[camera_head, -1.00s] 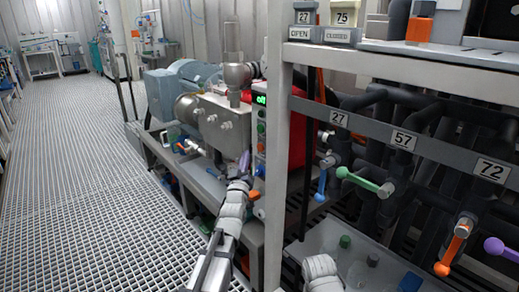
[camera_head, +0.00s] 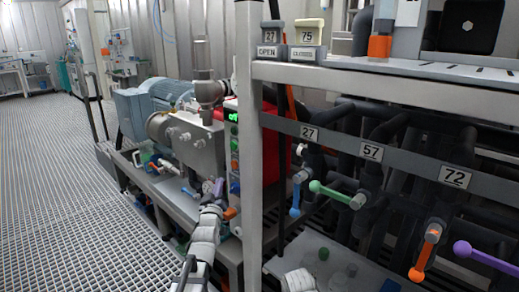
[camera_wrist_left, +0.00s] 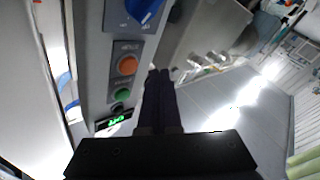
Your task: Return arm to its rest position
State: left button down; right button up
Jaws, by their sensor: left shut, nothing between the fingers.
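My left arm comes in at the bottom of the head view. Its gripper (camera_head: 218,187) is shut and empty, in front of the pump unit and left of the grey upright post. In the left wrist view the dark fingers (camera_wrist_left: 158,88) lie together with nothing between them. Beside them is a grey control panel (camera_wrist_left: 97,60) with an orange button (camera_wrist_left: 127,65), a green button (camera_wrist_left: 123,94), a blue knob (camera_wrist_left: 142,10) and a lit green display (camera_wrist_left: 112,122). The fingers appear apart from the buttons.
The grey post (camera_head: 248,150) carries a rack with labels 27, 57 and 72. Blue (camera_head: 296,198), green (camera_head: 330,192), orange (camera_head: 425,255) and purple (camera_head: 485,256) valve handles stick out. The pump motor (camera_head: 150,105) stands on a low bench. Open grating floor (camera_head: 60,200) lies left.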

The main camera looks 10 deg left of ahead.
pick_arm(q)
jog(key=s+d+f+m+g+h, duration=0.1)
jog(key=s+d+f+m+g, duration=0.1)
jog(key=s+f+g, duration=0.7)
jog(key=s+d+f+m+g, duration=0.2)
jog(key=s+f+g, duration=0.3)
jog(key=f, duration=0.7)
jog(key=s+d+f+m+g, duration=0.15)
jog(key=s+f+g, duration=0.25)
jog(key=s, duration=0.9)
jog(key=s+d+r+m+g+y+p, duration=0.1)
jog(key=s+d+r+m+g+p, duration=0.15)
jog(key=s+d+m, duration=0.5)
jog(key=d+r+n+p, duration=0.3)
jog(key=r+p, duration=3.5)
jog(key=shift+r, duration=0.2)
jog(key=shift+t, duration=0.25)
